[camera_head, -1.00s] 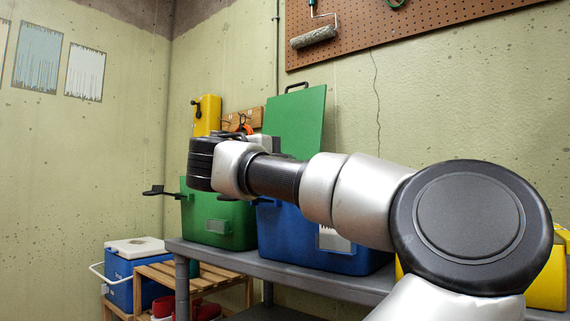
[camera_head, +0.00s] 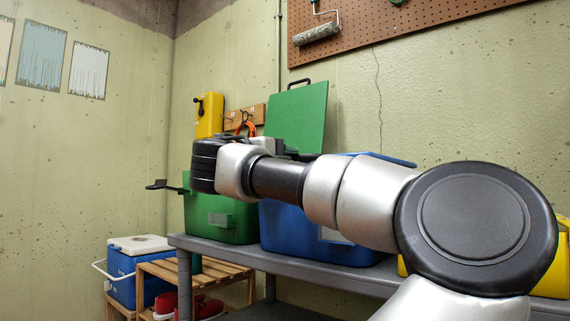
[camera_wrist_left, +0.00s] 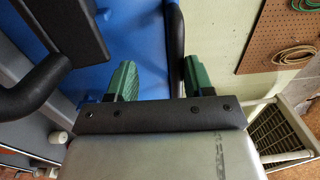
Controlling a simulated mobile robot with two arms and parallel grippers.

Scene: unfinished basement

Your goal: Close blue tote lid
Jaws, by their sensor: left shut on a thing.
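The blue tote (camera_head: 285,222) stands on a grey shelf, partly hidden behind my arm. A blue lid edge (camera_head: 385,159) shows just above my forearm, lying at a shallow tilt; most of the lid is hidden. A black bar (camera_wrist_left: 176,45) runs beside the right finger. In the head view the fingers are hidden behind my wrist. My right gripper is not in view.
A green tote (camera_head: 218,220) with a raised green lid (camera_head: 297,116) stands close on the left. A yellow container (camera_head: 548,260) is at the right end of the grey shelf (camera_head: 290,268). A cooler (camera_head: 137,270) sits on a wooden rack at lower left. Pegboard hangs above.

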